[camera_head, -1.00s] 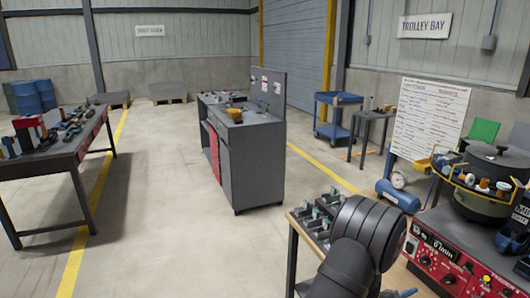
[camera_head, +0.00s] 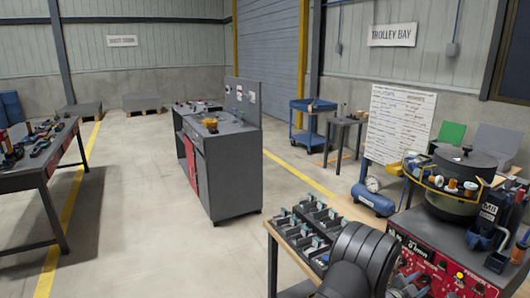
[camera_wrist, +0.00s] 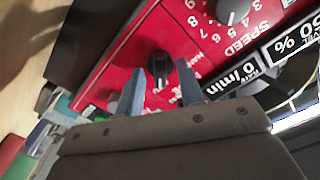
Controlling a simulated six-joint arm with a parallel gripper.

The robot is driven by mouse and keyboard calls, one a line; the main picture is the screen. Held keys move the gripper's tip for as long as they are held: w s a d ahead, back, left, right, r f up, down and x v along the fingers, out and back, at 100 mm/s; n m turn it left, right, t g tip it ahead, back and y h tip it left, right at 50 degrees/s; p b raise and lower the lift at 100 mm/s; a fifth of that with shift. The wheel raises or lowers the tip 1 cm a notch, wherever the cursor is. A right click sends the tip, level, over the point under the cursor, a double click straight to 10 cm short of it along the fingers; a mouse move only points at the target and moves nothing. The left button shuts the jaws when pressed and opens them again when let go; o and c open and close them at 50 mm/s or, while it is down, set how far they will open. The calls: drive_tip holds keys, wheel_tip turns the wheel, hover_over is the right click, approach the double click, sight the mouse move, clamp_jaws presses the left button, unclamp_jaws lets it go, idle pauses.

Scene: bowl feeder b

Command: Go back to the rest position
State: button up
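The bowl feeder (camera_head: 460,205), a dark drum with a yellow-edged rim tray of parts, stands at the right above the red control panel (camera_head: 440,268).
A wooden bench with a black compartment tray (camera_head: 303,226) lies just left of my arm. A blue air tank (camera_head: 372,199) and whiteboard (camera_head: 399,125) stand behind. A grey cabinet (camera_head: 232,180) and a dark table (camera_head: 30,180) stand further left, with open floor between them.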

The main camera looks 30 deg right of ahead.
drive_tip(key=n, duration=1.4)
drive_tip(key=shift+s, duration=0.1)
idle(0.3)
idle(0.5)
drive_tip(key=a+m, duration=0.9)
drive_tip(key=a, duration=0.8)
drive_tip(key=d, duration=1.7)
drive_tip(key=shift+r, duration=0.1)
clamp_jaws()
